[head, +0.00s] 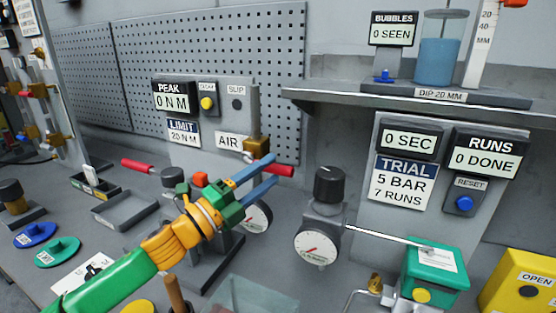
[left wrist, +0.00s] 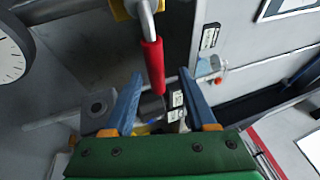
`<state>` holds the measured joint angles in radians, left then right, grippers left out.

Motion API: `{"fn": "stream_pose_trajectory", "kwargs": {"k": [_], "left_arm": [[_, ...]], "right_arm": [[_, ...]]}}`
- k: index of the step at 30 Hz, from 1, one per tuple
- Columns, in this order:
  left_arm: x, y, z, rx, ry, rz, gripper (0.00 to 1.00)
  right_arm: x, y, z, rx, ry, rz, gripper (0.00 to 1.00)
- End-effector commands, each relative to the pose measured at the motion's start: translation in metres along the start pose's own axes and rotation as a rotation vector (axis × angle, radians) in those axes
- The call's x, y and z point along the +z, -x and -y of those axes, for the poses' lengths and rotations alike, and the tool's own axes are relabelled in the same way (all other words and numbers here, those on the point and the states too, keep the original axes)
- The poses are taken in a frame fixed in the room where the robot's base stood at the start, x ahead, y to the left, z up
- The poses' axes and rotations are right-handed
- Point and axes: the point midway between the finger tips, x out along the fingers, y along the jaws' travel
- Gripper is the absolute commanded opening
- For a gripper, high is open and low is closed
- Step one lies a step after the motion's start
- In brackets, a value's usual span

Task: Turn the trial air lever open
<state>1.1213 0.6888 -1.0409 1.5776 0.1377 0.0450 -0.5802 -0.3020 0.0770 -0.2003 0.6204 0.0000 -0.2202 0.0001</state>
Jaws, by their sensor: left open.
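The trial air lever is a red-sleeved handle (head: 282,170) on a brass valve (head: 257,146), beside the AIR label (head: 229,141). In the left wrist view the red handle (left wrist: 153,62) hangs from a metal stem, its lower end between my finger tips in the picture. My left gripper (head: 272,169), green with blue fingers, is open and reaches to the handle from the left. In the left wrist view its fingers (left wrist: 159,76) lie either side of the red sleeve. Contact cannot be told. My right gripper is not in view.
A round gauge (head: 257,217) sits just below the fingers. A regulator with black knob (head: 329,185) and gauge stands to the right. The TRIAL panel (head: 404,182) is behind it. A green box (head: 437,264) stands front right. A grey tray (head: 125,208) lies to the left.

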Motion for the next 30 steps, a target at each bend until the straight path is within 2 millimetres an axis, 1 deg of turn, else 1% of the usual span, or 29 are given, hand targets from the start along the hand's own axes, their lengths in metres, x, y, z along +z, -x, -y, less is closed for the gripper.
{"fn": "stream_pose_trajectory", "kwargs": {"k": [1,4,11,12,14,15,18,30], "left_arm": [[0.0,-0.009,0.003,0.0,0.003,0.0,0.57],[0.0,-0.018,0.001,0.001,0.001,0.001,0.57],[0.0,-0.02,-0.001,0.001,0.0,0.001,0.57],[0.0,-0.02,-0.001,0.001,0.0,0.001,0.51],[0.0,-0.02,-0.001,0.001,0.0,0.001,0.35],[0.0,-0.02,-0.001,0.001,0.0,0.001,0.24],[0.0,-0.02,-0.001,0.001,0.0,0.001,0.0],[0.0,-0.02,0.0,0.0,0.0,0.002,0.0]], "right_arm": [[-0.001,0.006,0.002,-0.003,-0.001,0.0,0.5],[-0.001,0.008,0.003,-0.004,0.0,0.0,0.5],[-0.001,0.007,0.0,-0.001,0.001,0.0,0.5],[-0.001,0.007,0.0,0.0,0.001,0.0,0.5],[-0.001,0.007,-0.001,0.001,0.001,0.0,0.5],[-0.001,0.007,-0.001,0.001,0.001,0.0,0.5],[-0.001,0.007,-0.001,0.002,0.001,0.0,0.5],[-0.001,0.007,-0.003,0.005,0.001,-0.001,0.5]]}}
